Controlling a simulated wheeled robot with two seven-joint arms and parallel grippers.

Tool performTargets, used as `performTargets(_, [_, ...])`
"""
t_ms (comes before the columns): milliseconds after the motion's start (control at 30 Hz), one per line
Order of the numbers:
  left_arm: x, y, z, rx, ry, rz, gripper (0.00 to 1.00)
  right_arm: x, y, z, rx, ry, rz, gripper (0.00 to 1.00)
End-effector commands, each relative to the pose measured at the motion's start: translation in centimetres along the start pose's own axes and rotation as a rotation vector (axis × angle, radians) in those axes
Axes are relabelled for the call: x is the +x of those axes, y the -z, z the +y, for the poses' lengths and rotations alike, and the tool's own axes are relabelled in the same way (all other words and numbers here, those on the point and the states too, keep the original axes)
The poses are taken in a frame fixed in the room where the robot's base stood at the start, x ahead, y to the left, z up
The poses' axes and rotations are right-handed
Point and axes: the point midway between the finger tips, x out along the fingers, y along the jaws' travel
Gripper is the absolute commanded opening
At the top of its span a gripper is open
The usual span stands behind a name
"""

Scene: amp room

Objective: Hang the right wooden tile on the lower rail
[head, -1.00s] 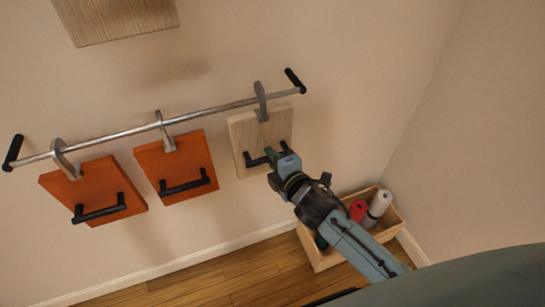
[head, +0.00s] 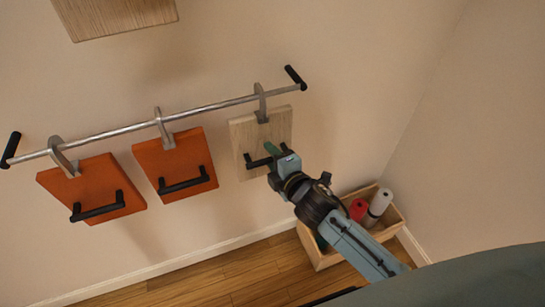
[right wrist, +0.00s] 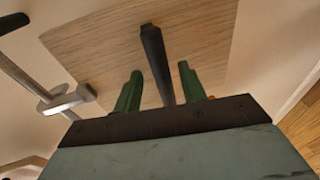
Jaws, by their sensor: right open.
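The right wooden tile (head: 252,130) is pale wood with a black bar handle (head: 260,161). It hangs by a grey hook (head: 261,103) on the metal rail (head: 200,112), at the rail's right end. My right gripper (head: 274,156) is at the tile's handle, its jaws open. In the right wrist view, the green fingers (right wrist: 157,88) stand apart on either side of the black handle (right wrist: 155,55), in front of the tile face (right wrist: 200,50). The left gripper is not in view.
Two orange tiles (head: 93,185) (head: 172,160) with black handles hang left on the same rail. Part of another wooden tile (head: 115,15) shows above. A wooden crate (head: 318,255) with red and white rolls stands on the floor below right.

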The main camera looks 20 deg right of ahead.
Motion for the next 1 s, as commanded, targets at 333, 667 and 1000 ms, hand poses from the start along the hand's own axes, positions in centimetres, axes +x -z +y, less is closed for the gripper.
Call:
performTargets(333, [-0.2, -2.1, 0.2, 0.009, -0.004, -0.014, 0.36, -3.4, 0.0, -0.1, 0.0, 0.004, 0.0, 0.41])
performTargets(667, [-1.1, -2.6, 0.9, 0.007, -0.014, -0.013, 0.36, -10.1, 0.0, 0.0, 0.001, 0.001, 0.001, 0.41])
performTargets(1000, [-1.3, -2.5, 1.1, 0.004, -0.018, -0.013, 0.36, -13.3, 0.0, 0.0, 0.001, -0.001, 0.001, 0.41])
